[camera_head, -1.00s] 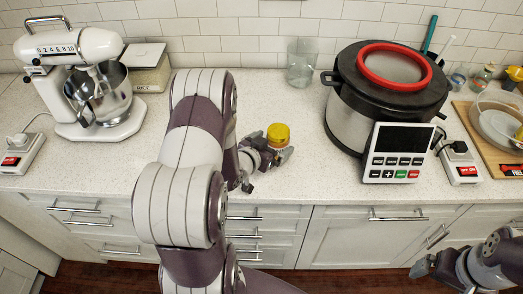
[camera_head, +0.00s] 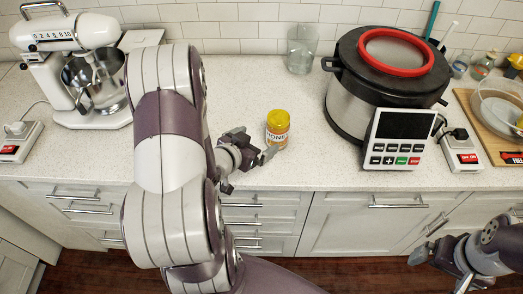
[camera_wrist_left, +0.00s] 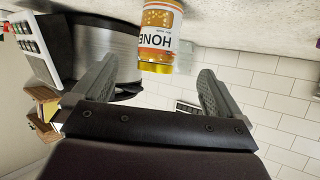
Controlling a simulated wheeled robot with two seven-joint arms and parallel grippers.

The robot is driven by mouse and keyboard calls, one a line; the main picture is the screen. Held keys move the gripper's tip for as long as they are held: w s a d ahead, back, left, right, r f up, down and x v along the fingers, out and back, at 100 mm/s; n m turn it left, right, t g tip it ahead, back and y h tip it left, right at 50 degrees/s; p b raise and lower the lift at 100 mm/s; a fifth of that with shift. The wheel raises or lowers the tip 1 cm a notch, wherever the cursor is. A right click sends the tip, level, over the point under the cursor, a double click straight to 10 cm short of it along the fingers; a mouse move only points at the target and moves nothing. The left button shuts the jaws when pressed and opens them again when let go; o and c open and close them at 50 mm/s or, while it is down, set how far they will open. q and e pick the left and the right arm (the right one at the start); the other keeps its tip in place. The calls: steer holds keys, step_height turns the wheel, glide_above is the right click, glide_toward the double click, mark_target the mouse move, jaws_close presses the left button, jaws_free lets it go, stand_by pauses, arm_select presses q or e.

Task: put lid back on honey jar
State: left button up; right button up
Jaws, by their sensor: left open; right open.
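The honey jar (camera_head: 278,134) stands upright on the counter with its yellow lid (camera_head: 278,116) on top. My left gripper (camera_head: 257,145) is open just left of and in front of the jar. In the left wrist view the jar (camera_wrist_left: 160,36) appears upside down, beyond and between the open fingertips (camera_wrist_left: 156,66). Its label and yellow top (camera_wrist_left: 153,61) show there, and neither finger touches it. My right gripper (camera_head: 438,266) is open and empty in front of the cabinets at lower right, far from the jar.
A large cooker (camera_head: 350,105) with a red ring and control panel stands right of the jar. A glass (camera_head: 301,50) is behind it. A stand mixer (camera_head: 75,80) is at left, partly near my left arm. Counter around the jar is clear.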

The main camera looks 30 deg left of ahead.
arm_select(q)
steer(key=s+d+r+g, duration=0.3)
steer(key=s+d+g, duration=0.6)
steer(key=d+g, duration=0.2)
steer(key=shift+d+r, duration=0.3)
steer(key=shift+d, duration=0.45)
